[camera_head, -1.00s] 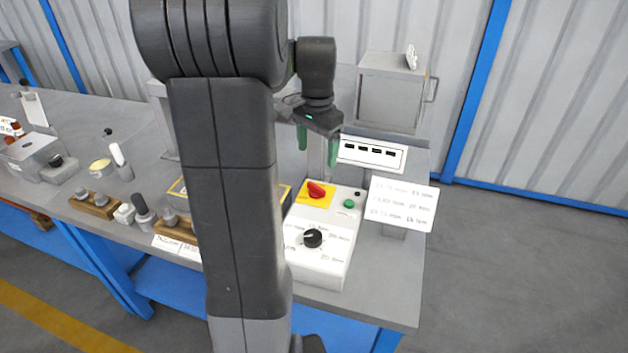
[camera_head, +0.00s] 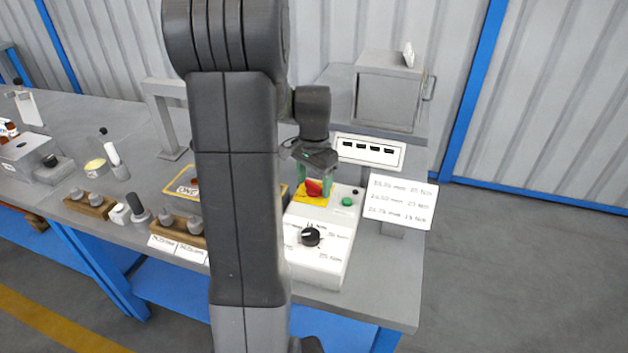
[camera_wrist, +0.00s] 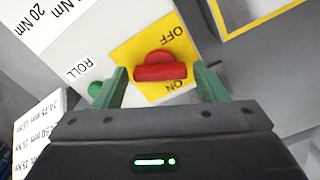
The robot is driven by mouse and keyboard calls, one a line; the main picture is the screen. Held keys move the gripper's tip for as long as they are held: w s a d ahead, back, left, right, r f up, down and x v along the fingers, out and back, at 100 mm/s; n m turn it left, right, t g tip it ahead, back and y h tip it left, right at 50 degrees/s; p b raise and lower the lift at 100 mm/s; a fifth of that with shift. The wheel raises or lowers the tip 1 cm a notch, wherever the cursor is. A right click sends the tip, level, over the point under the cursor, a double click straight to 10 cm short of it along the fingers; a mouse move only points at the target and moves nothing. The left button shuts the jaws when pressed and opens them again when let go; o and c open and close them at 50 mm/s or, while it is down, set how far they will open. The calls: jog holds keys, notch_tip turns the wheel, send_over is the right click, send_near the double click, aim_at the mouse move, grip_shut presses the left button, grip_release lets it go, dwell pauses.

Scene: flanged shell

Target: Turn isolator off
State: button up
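The isolator is a red rotary knob (camera_head: 314,188) on a yellow plate (camera_head: 302,198), on top of a white control box (camera_head: 318,264). In the wrist view the red knob (camera_wrist: 160,68) has its bar lying across the picture, between the printed words OFF and ON on the yellow plate (camera_wrist: 128,52). My gripper (camera_head: 314,186) is over the knob, pointing down. In the wrist view its green fingers (camera_wrist: 163,84) are apart, one on each side of the knob, with gaps visible. Whether the tips reach knob depth is hard to tell.
A green button (camera_head: 347,201) and a black dial (camera_head: 310,236) are on the same box. A sign (camera_head: 401,202) stands to the right. A grey cabinet (camera_head: 386,95) and a white slotted panel (camera_head: 368,152) are behind. Wooden blocks with fittings (camera_head: 90,203) stand to the left.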

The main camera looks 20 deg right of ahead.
aim_at(314, 184)
jog(key=c, duration=0.7)
jog(key=shift+r+n+p, duration=0.15)
jog(key=shift+n+p, duration=0.5)
jog(key=shift+n, duration=0.65)
jog(key=shift+n+p, duration=0.3)
jog(key=shift+n, duration=1.1)
jog(key=o, duration=1)
notch_tip(314, 184, up, 14)
jog(key=p, duration=0.1)
jog(key=shift+f, duration=0.2)
